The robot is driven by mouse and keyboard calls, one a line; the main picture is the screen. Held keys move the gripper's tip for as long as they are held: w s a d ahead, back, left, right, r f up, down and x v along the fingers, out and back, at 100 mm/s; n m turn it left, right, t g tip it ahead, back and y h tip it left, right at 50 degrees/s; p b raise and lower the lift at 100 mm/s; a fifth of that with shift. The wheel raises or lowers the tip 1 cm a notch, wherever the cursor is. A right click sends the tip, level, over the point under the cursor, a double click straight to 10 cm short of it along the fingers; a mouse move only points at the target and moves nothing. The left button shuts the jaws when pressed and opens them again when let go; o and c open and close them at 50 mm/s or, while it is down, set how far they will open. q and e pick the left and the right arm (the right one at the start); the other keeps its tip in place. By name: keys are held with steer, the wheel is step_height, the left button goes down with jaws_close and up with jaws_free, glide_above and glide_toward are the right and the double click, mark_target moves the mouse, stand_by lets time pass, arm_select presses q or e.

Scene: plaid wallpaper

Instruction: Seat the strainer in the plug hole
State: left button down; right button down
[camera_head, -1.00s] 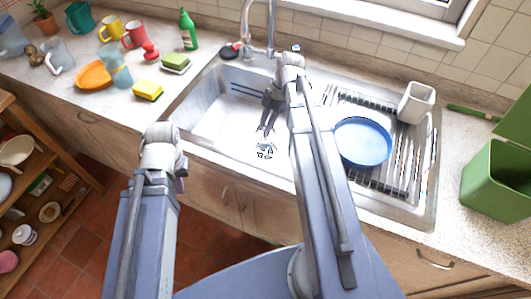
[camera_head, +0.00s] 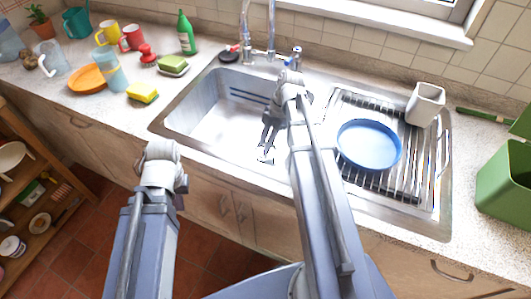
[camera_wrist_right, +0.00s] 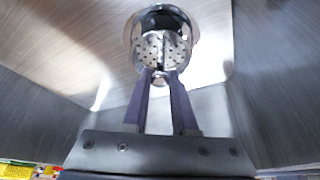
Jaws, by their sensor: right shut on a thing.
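The chrome strainer (camera_wrist_right: 163,50), a small basket with rows of holes, shows in the right wrist view just beyond my right gripper (camera_wrist_right: 161,80). The two dark fingers are shut on its small knob. The plug hole (camera_wrist_right: 163,18), a dark round opening with a shiny ring, lies behind the strainer, which overlaps its near part. I cannot tell whether they touch. In the head view my right gripper (camera_head: 267,146) points down into the sink basin (camera_head: 215,120) near its front wall, and the strainer is hard to make out. The left arm shows, but its gripper jaws are hidden.
A blue plate (camera_head: 369,145) lies on the drainer (camera_head: 420,172) right of the basin, with a white cup (camera_head: 425,103) behind. The tap (camera_head: 270,30) stands at the back. A yellow sponge (camera_head: 142,93) and mugs are on the left counter. The basin's left part is clear.

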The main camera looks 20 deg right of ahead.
steer(key=shift+f+b, duration=1.75)
steer(key=shift+f, duration=0.05)
steer(key=shift+f, duration=0.2)
steer(key=c, duration=0.7)
jaws_free()
steer(key=shift+r, duration=0.15)
steer(key=p+v, duration=1.1)
steer(key=v, duration=0.1)
